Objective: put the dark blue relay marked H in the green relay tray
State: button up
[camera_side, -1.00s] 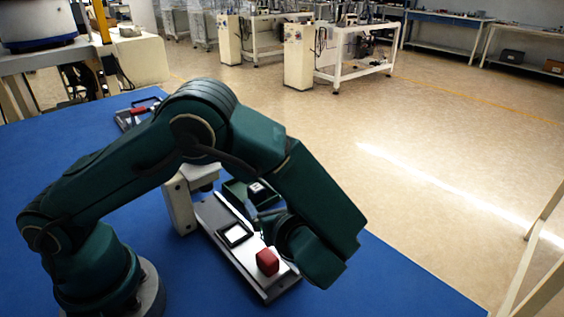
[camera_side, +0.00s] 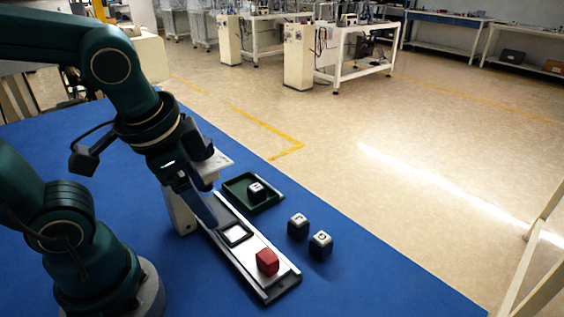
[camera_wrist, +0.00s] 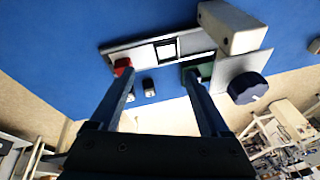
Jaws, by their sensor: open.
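The green relay tray (camera_side: 236,191) lies on the blue table beyond the grey fixture plate, and it shows in the wrist view (camera_wrist: 203,70). A dark relay with a white top (camera_side: 257,193) sits inside it; its letter looks like H but is small. My gripper (camera_wrist: 159,72) is open, with nothing between its fingers. In the side view my gripper (camera_side: 212,222) points down in front of the fixture plate, apart from the tray relay. In the wrist view a finger partly covers the tray.
Two more dark relays with white, lettered tops (camera_side: 298,226) (camera_side: 320,244) stand on the table right of the tray. A red block (camera_side: 267,261) sits on the fixture plate (camera_side: 247,255), which has a white square window (camera_side: 235,235). A pale post stands at the plate's far end.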

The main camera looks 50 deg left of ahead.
jog(key=n, duration=0.1)
jog(key=r+n+t, duration=0.1)
jog(key=d+n+t+h, duration=0.1)
jog(key=shift+s+d+r, duration=0.1)
jog(key=shift+s+r, duration=0.1)
jog(key=shift+s, duration=0.05)
dwell(1.1)
